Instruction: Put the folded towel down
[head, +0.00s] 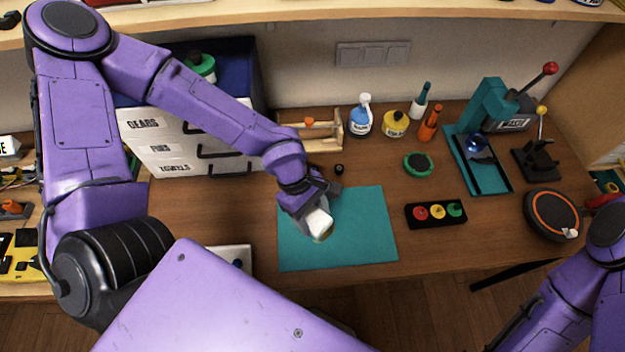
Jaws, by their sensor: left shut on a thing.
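My left gripper (313,208) reaches in from the left over the teal mat (355,245). It is shut on a small white bundle with a yellowish lower edge, which looks like the folded towel (319,225). The gripper and wrist hide part of the towel. I cannot tell whether the towel touches the mat or hangs just above it. The rest of the mat is bare. My right gripper is out of the picture; only part of that arm shows at the lower right.
A drawer unit (180,134) labelled gears and towels stands back left. A blue-white bottle (361,120), yellow jar (395,124), orange bottle (430,124) and teal press (483,165) line the back. A three-button box (436,214) sits right of the mat, with a round black-orange disc (552,215) beyond.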

